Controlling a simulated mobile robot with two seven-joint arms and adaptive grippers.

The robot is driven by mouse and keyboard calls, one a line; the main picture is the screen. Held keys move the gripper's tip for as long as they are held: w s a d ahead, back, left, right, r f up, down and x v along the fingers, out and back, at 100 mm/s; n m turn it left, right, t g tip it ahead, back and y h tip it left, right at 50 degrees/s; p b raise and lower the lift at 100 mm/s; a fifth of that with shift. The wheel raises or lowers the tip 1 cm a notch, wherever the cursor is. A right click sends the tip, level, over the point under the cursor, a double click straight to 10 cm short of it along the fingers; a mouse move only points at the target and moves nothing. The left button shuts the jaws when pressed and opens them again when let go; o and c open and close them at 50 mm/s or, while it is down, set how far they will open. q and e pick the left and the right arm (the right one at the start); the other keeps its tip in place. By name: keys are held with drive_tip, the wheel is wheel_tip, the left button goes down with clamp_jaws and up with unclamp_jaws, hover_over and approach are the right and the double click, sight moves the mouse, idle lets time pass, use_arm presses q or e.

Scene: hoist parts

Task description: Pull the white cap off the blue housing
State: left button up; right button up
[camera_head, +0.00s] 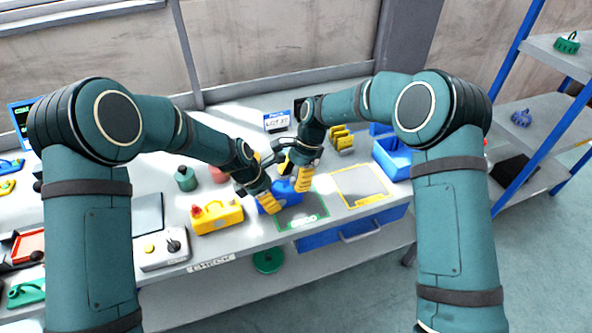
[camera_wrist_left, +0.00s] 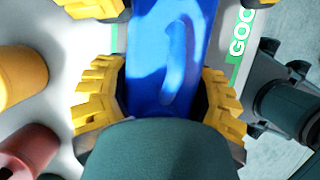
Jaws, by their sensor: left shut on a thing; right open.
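The blue housing (camera_head: 285,192) is on the bench, partly covered by both grippers. In the left wrist view the blue housing (camera_wrist_left: 165,60) fills the space between the yellow finger pads. My left gripper (camera_head: 264,201) is shut on it; its pads (camera_wrist_left: 160,98) are on both sides of the blue body. My right gripper (camera_head: 304,178) is open, pointing down close to the housing's right end. Yellow finger parts of it show at the top of the left wrist view, on either side of the blue body. I cannot make out the white cap in either view.
A green-framed mat (camera_head: 302,221) lies under the grippers, with a yellow-framed area (camera_head: 361,187) to its right. A yellow housing (camera_head: 217,217) stands to the left. A blue bin (camera_head: 392,160) is at the right. A dark green round part (camera_head: 186,178) stands behind left.

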sight(293, 178)
clamp_jaws()
idle(0.8)
drive_tip(key=shift+r, duration=3)
use_arm(q)
drive_tip(key=shift+r, duration=0.1)
drive_tip(key=o, duration=1.4)
drive_tip(key=shift+o, duration=0.2)
